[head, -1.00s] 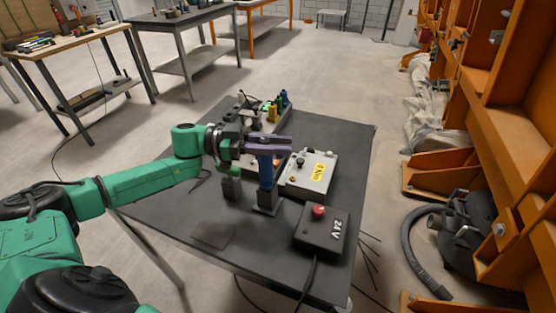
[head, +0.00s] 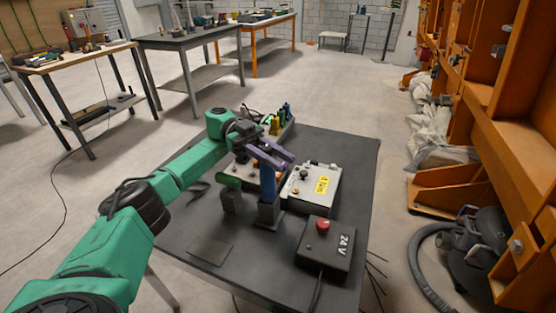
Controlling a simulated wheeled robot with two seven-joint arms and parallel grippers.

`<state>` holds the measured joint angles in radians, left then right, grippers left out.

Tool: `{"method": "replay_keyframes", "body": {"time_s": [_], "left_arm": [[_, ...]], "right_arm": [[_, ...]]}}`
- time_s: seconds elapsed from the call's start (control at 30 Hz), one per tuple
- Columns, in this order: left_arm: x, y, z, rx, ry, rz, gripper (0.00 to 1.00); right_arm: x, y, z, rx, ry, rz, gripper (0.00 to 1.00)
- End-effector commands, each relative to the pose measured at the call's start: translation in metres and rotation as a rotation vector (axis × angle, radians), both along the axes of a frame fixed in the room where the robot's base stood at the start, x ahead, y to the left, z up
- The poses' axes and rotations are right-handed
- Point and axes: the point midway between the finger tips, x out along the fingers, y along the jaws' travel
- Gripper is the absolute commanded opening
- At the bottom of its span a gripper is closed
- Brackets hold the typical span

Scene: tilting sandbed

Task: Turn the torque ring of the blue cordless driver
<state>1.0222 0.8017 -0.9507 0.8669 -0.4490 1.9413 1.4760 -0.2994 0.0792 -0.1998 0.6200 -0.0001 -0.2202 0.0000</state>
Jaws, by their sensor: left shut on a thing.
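The blue cordless driver (head: 268,187) stands upright on its dark foot (head: 268,214) on the dark table. My left gripper (head: 279,157), with purple fingers, is shut on the upper part of the driver. The fingers slant down to the right and cover much of the driver's head, so the torque ring cannot be made out. A green tool (head: 229,181) with a dark foot stands just left of the blue driver. My right gripper is not in view.
A grey box with a yellow label (head: 323,184) is right of the driver. A black 24V box (head: 324,246) with a red button is nearer. A rack of coloured items (head: 276,122) stands behind. The table's right edge and a front-left patch are clear.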

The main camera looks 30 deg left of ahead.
Motion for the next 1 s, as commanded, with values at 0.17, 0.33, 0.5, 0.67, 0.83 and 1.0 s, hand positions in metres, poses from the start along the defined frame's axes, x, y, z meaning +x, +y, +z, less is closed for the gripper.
{"method": "replay_keyframes", "body": {"time_s": [0.17, 0.33, 0.5, 0.67, 0.83, 1.0], "left_arm": [[-0.0004, 0.0004, 0.0011, -0.003, -0.001, -0.013, 0.00], [-0.0005, 0.0005, 0.0014, -0.003, -0.002, -0.014, 0.00], [-0.0003, 0.0005, 0.0015, -0.003, -0.002, -0.013, 0.45], [-0.0004, 0.0004, 0.0011, -0.003, -0.002, -0.012, 0.61], [-0.0003, 0.0004, 0.0008, -0.002, -0.002, -0.012, 0.61], [-0.0006, -0.0014, 0.0022, -0.001, -0.001, -0.011, 0.61]], "right_arm": [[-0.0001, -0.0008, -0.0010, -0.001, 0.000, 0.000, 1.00], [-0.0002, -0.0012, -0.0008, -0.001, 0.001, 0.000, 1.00], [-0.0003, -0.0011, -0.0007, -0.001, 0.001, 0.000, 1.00], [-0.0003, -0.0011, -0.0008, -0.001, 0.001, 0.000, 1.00], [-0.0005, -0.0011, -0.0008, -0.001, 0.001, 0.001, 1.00], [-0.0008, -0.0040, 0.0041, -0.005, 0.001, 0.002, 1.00]]}}
